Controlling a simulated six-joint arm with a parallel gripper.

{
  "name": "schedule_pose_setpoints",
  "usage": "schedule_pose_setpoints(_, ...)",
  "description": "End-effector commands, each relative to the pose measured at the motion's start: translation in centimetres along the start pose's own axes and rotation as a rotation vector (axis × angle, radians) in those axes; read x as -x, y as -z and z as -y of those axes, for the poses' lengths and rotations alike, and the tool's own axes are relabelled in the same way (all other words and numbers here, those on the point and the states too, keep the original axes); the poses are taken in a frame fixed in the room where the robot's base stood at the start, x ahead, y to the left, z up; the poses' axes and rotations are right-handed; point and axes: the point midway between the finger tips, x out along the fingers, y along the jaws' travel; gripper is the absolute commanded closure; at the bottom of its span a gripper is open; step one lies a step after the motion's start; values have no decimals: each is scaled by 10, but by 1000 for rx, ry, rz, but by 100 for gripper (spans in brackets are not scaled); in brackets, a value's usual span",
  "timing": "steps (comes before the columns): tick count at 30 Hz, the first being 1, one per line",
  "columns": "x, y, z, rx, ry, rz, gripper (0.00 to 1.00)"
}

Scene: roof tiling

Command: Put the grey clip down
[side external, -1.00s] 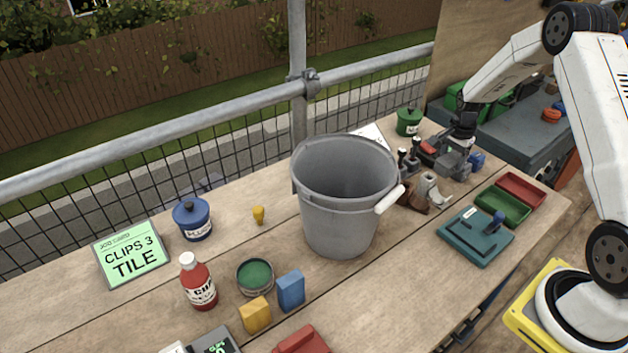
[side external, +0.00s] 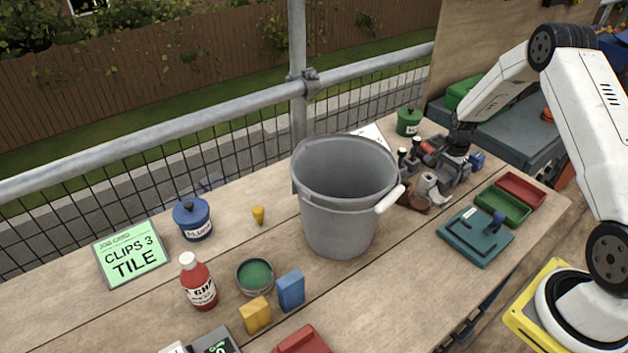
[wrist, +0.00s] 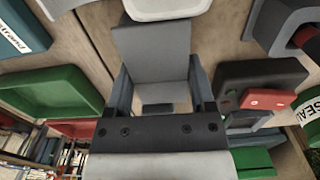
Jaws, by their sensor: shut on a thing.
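In the wrist view, a grey piece (wrist: 153,48), which looks like the grey clip, sits between the two fingers of my gripper (wrist: 158,90). The fingers are shut on its sides. In the side view, my gripper (side external: 452,160) is low over the right part of the bench, to the right of the grey bucket, among dark tools. The clip cannot be made out clearly there. Whether its underside touches anything is hidden.
The grey bucket (side external: 345,215) stands mid-bench. A green tray (side external: 503,206), a red tray (side external: 521,188) and a teal box (side external: 474,237) lie at the right. A green tin (side external: 408,122) is behind. The job card (side external: 131,254) stands left, with open bench nearby.

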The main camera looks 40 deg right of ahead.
Motion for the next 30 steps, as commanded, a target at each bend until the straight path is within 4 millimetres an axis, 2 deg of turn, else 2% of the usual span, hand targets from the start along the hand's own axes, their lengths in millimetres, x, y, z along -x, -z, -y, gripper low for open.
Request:
schedule_pose_setpoints(8,-3,0,0,0,-1,0,87)
schedule_pose_setpoints(9,-3,0,0,0,-1,0,24)
schedule_pose_setpoints(11,-3,0,0,0,0,0,5)
schedule_pose_setpoints(12,-3,0,0,0,0,0,0)
schedule_pose_setpoints(23,0,0,0,0,0,0,0)
schedule_pose_setpoints(30,16,0,1,0,1,-1,0)
